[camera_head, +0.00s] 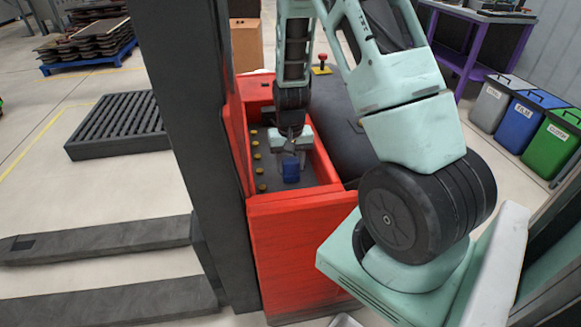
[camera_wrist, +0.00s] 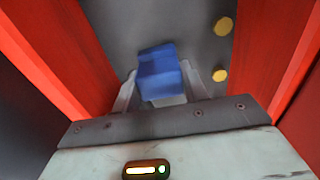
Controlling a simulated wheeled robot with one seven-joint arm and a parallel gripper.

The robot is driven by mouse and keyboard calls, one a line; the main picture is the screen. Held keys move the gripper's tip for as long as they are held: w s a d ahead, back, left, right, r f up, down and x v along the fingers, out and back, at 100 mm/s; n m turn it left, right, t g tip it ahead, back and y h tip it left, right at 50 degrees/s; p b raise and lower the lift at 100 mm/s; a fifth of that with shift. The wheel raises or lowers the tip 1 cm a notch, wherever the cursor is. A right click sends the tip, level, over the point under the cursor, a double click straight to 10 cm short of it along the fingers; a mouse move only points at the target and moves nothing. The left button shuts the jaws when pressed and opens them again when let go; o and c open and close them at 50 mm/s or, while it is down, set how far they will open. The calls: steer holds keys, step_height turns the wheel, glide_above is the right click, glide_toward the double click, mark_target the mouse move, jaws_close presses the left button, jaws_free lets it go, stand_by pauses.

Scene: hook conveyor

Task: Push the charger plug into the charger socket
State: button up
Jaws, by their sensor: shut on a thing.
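A blue block-shaped plug (camera_head: 291,170) is held between the fingers of my gripper (camera_head: 291,152), inside the recess of a red forklift body. In the wrist view the blue plug (camera_wrist: 160,74) sits between the two pale fingers of my gripper (camera_wrist: 165,97), which are shut on it. The plug looks slightly tilted there, over the grey floor of the recess. I cannot make out a charger socket in either view; it may be hidden by the plug. Whether the plug touches the recess floor I cannot tell.
The red recess wall (camera_head: 320,155) stands close on the right. Several yellow buttons (camera_head: 257,171) line the left of the recess; two show in the wrist view (camera_wrist: 222,26). A dark forklift mast (camera_head: 185,110) rises at left. A red knob (camera_head: 322,59) stands behind.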

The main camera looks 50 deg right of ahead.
mark_target(291, 160)
step_height(291, 160, up, 9)
steer(key=shift+p, duration=0.4)
